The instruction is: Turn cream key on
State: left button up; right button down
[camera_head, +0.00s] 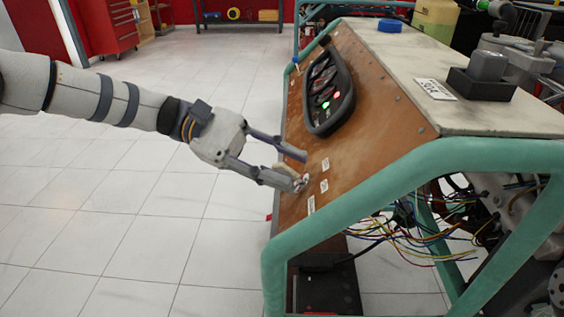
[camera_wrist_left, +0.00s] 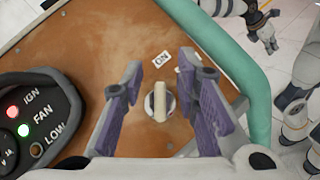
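The cream key (camera_wrist_left: 159,101) sits on a round metal switch in the brown panel (camera_wrist_left: 100,45). In the left wrist view it stands nearly upright in the picture, just below the white ON label (camera_wrist_left: 162,60), which is tilted. My left gripper (camera_wrist_left: 161,84) is open, with one purple-grey finger on each side of the key and a gap to both. In the head view my left gripper (camera_head: 298,171) is at the lower part of the sloping panel (camera_head: 355,130); the key is hard to make out there. A gripper, apparently my right one (camera_wrist_left: 268,40), shows small at the upper right of the wrist view.
A dark gauge cluster (camera_head: 328,92) with red and green lights is higher on the panel. A teal tube frame (camera_head: 400,178) edges the trainer, with loose wires (camera_head: 425,240) below. A black and grey box (camera_head: 484,77) stands on top. The tiled floor at left is clear.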

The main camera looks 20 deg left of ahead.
pick_arm(q)
jog(key=v, duration=1.2)
